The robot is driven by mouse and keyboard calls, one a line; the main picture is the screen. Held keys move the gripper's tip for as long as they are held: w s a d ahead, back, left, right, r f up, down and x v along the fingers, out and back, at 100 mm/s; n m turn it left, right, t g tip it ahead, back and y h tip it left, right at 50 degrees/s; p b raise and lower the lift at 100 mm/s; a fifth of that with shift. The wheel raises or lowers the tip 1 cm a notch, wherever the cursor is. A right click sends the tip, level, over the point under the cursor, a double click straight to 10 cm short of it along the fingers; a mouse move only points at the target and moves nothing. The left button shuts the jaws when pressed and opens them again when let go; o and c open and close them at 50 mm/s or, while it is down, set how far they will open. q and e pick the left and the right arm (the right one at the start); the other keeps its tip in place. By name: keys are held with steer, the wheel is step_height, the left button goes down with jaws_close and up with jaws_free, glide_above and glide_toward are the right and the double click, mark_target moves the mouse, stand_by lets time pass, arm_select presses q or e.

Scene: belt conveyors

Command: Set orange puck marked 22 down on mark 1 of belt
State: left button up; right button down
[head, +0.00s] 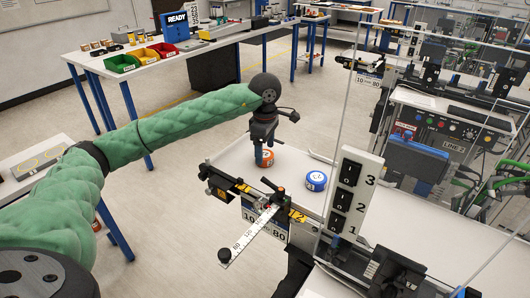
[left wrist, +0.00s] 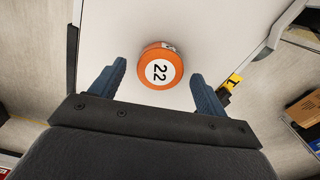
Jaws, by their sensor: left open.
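The orange puck marked 22 (head: 266,158) stands upright on the white belt (head: 330,170) near its end. In the left wrist view the orange puck (left wrist: 159,66) shows its white top with the number 22. My left gripper (head: 264,142) is above and at the puck, pointing down. In the left wrist view its two blue fingers (left wrist: 155,88) are open and apart, with the puck ahead between their lines and a gap on both sides. Yellow mark 1 (left wrist: 233,80) sits at the belt's right edge in that view. My right gripper is not in view.
A blue puck marked 23 (head: 316,181) stands on the belt to the right. A ruler arm (head: 250,238) and black clamp parts stick out at the belt's near edge. A white switch panel (head: 352,192) numbered 1 to 3 and a clear screen stand further right.

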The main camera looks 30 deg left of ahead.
mark_target(265, 154)
arm_select(q)
step_height(265, 154, up, 10)
steer(key=p, duration=0.1)
steer(key=shift+p, duration=0.35)
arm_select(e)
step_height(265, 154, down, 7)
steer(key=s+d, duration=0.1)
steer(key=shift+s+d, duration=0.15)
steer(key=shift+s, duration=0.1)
arm_select(q)
steer(key=shift+f, duration=0.1)
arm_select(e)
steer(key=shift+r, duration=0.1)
